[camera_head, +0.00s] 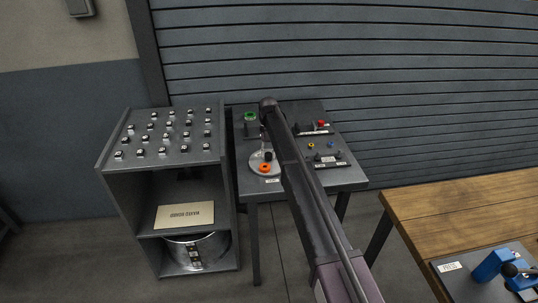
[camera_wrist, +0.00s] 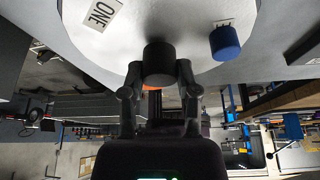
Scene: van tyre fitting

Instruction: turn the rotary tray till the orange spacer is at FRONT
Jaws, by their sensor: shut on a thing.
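The round pale rotary tray (camera_head: 256,168) sits on the grey table, and its underside or face fills the top of the wrist view (camera_wrist: 190,20). The orange spacer (camera_head: 265,168) is on the tray's near side, close to a small white label (camera_head: 272,180) too small to read. A bit of orange (camera_wrist: 153,91) shows between my fingers in the wrist view. My gripper (camera_wrist: 158,72) is shut on a black knob (camera_wrist: 158,58) at the tray. A blue cylinder (camera_wrist: 225,43) is beside it on the tray. My arm hides part of the tray's right side in the head view.
A green ring (camera_head: 250,116) stands on a block at the table's back left. A shelf unit (camera_head: 110,190) stands close on the left; a wooden bench (camera_head: 460,205) is at right.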

